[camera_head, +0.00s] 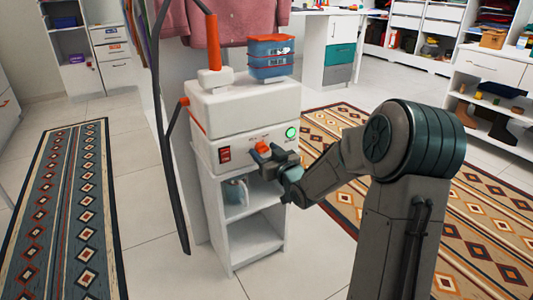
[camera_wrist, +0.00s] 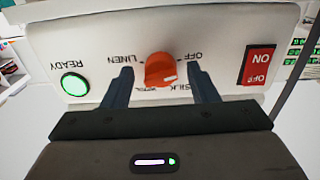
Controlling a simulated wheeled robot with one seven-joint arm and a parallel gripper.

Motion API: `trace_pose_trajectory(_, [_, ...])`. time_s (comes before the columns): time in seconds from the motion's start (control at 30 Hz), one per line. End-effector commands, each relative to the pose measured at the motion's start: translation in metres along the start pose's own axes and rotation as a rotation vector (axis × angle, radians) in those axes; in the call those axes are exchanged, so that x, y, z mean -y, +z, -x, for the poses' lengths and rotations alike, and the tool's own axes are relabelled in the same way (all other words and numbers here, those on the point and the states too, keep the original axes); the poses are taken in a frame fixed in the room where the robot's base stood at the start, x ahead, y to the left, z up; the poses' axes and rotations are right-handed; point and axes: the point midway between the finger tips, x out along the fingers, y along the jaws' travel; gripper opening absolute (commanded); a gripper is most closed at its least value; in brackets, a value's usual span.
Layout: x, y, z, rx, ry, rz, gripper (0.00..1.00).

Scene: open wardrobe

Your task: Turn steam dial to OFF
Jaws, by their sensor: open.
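The steam dial (camera_head: 262,147) is an orange knob on the front panel of the white steamer unit (camera_head: 240,105). In the wrist view, which shows the panel upside down, the dial (camera_wrist: 159,68) is ringed by the labels OFF, LINEN, SILK and one partly hidden. A pale mark on its face sits at the lower right in that view, on the side of SILK. My gripper (camera_head: 274,158) is at the panel. In the wrist view my gripper (camera_wrist: 160,82) is open, one finger on each side of the dial, with gaps between fingers and knob.
A red ON/OFF switch (camera_wrist: 259,65) and a lit green READY light (camera_wrist: 74,84) flank the dial. The unit stands on a white open shelf (camera_head: 212,205) holding a jug (camera_head: 236,192). Blue boxes (camera_head: 270,58) sit on top.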

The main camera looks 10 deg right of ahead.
Motion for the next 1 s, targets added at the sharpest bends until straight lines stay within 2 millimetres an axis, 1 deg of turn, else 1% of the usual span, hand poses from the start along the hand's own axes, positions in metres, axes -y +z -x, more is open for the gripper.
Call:
trace_pose_trajectory(0.17, [0.000, -0.001, 0.008, 0.001, 0.000, 0.000, 0.53])
trace_pose_trajectory(0.27, [-0.001, -0.002, 0.023, 0.002, 0.003, 0.000, 0.53])
trace_pose_trajectory(0.6, [-0.001, -0.002, 0.098, 0.003, 0.004, -0.001, 0.53])
trace_pose_trajectory(0.7, [-0.001, -0.002, 0.116, 0.002, 0.002, 0.000, 0.53])
trace_pose_trajectory(0.83, [-0.001, -0.001, 0.131, 0.002, 0.002, 0.000, 0.53])
trace_pose_trajectory(1.0, [0.000, 0.000, 0.138, 0.000, 0.001, 0.000, 0.53])
